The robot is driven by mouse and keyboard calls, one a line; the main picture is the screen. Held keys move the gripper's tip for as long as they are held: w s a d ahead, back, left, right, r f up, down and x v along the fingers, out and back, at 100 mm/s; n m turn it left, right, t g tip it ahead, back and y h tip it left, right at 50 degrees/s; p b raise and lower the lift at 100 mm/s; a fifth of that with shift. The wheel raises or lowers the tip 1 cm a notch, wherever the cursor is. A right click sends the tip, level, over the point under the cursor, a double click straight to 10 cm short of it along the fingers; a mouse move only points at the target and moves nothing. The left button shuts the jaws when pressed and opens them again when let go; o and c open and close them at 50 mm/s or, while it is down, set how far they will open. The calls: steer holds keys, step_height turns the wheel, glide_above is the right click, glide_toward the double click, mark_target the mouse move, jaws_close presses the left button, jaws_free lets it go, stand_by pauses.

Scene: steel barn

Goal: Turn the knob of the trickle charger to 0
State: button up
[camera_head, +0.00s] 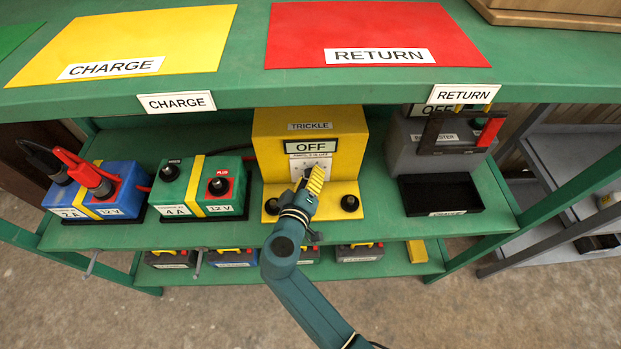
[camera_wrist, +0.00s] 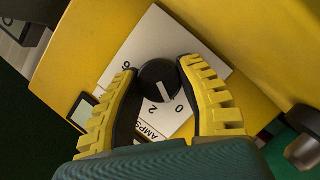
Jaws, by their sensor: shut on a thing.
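The trickle charger (camera_head: 262,150) is a yellow box labelled TRICKLE, with an OFF sign (camera_head: 310,146), on the green middle shelf. Its white dial plate (camera_wrist: 147,42) shows 0, 2 and 6 in the wrist view. The round black knob (camera_wrist: 158,74) sits between my gripper's fingers, and its white line points down-right in that picture, between the 2 and the 0; I cannot tell whether it is exactly on 0. My gripper (camera_head: 314,182) is shut on the knob with its yellow ribbed fingers (camera_wrist: 168,90). In the head view it hides most of the knob.
A grey tester (camera_head: 408,153) with a black tray (camera_head: 440,194) stands to the right. Yellow CHARGE (camera_head: 150,35) and red RETURN (camera_head: 370,25) mats lie above.

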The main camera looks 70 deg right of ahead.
steer(key=shift+f+n, duration=0.25)
steer(key=shift+n, duration=0.15)
steer(key=o, duration=1.2)
steer(key=shift+s+r, duration=0.1)
steer(key=shift+r, duration=0.1)
steer(key=shift+a+r, duration=0.1)
steer(key=shift+a, duration=0.3)
steer(key=v, duration=1.1)
steer(key=shift+a, duration=0.1)
